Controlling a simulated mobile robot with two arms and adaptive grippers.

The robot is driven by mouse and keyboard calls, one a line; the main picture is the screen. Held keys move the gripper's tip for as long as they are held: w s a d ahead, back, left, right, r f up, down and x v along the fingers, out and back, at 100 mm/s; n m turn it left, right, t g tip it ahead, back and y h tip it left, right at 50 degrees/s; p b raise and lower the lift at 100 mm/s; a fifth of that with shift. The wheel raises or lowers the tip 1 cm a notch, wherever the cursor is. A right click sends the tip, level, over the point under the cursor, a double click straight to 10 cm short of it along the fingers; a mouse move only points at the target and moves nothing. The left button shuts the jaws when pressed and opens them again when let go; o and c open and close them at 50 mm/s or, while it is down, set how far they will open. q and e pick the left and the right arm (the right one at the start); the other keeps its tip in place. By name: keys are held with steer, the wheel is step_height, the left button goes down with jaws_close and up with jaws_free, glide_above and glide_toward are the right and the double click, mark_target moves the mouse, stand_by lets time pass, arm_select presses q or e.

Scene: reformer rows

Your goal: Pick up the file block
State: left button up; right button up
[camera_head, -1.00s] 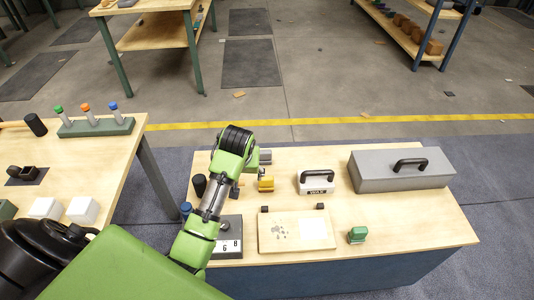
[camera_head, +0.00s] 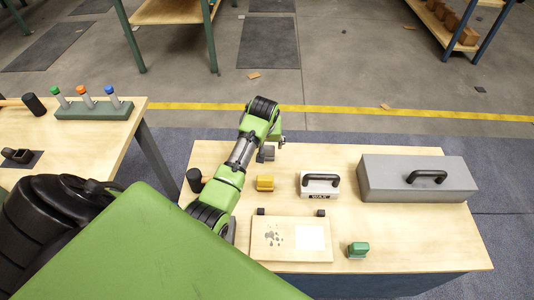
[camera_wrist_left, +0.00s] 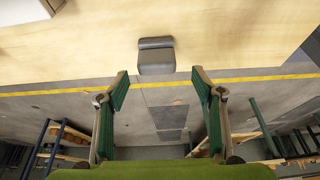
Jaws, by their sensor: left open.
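A small grey block with a darker rounded top, which I take to be the file block (camera_head: 267,154), sits near the far edge of the middle table. It also shows in the left wrist view (camera_wrist_left: 156,58), just beyond the space between the fingertips. My left gripper (camera_head: 279,139) is by the block at the far edge, partly hidden by my own wrist in the head view. In the left wrist view my left gripper (camera_wrist_left: 160,78) is open and empty, with a finger on each side of the block's line. My right gripper is not in view.
On the same table are a yellow block (camera_head: 265,183), a handled WAX block (camera_head: 320,188), a grey toolbox (camera_head: 430,188), a pale board (camera_head: 290,252) and a green block (camera_head: 357,250). A dark cylinder (camera_head: 194,180) stands left of my arm.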

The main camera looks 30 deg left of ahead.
mark_target(266, 148)
arm_select(q)
steer(key=shift+w+f, duration=0.15)
steer(key=shift+f, duration=0.1)
steer(key=shift+w+f, duration=0.1)
steer(key=shift+f, duration=0.75)
steer(key=x, duration=0.3)
steer(key=shift+d+f, duration=0.1)
steer(key=shift+f, duration=0.15)
steer(key=c, duration=1.3)
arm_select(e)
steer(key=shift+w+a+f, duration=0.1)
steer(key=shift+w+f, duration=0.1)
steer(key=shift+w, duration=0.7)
